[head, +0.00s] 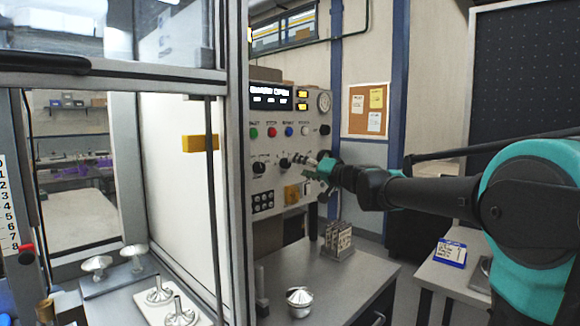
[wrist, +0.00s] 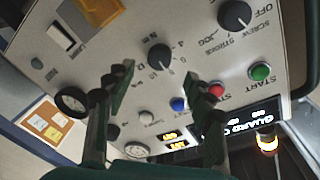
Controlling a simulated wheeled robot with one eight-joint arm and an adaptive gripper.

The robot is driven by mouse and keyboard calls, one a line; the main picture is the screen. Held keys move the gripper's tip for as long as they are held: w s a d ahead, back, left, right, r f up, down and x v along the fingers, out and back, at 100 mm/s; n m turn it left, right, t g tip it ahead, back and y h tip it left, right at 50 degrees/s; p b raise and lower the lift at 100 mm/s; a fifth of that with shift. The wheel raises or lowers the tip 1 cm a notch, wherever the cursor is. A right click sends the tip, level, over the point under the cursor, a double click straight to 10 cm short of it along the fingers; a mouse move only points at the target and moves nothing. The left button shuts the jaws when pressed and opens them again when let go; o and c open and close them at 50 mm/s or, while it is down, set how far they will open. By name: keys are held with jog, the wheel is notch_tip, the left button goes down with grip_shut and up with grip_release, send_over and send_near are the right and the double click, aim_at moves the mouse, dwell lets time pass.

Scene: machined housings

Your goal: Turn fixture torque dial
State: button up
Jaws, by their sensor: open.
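The numbered black dial (wrist: 160,57) sits on the grey control panel in the wrist view, with a white pointer mark and numbers around it. I take it to be the torque dial; its label is not clearly legible. In the head view a matching black knob (head: 284,162) is just left of my gripper (head: 322,168). In the wrist view my gripper (wrist: 160,76) is open and empty. Its two dark green fingers are spread either side of the dial in the picture. No contact shows, and the remaining gap is hard to judge.
Another black selector knob (wrist: 235,16) is beside the dial. Green (wrist: 261,72), red (wrist: 216,90) and blue (wrist: 178,104) buttons line the panel. A small metal rack (head: 338,241) and a metal part (head: 299,302) stand on the bench below. The guarded enclosure is at left.

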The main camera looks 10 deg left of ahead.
aim_at(288, 164)
jog(key=x, duration=0.6)
jog(key=shift+w+a+f, duration=0.1)
jog(key=shift+w+a, duration=0.05)
jog(key=shift+a, duration=0.05)
jog(key=c, duration=1.2)
jog(key=shift+o, duration=0.2)
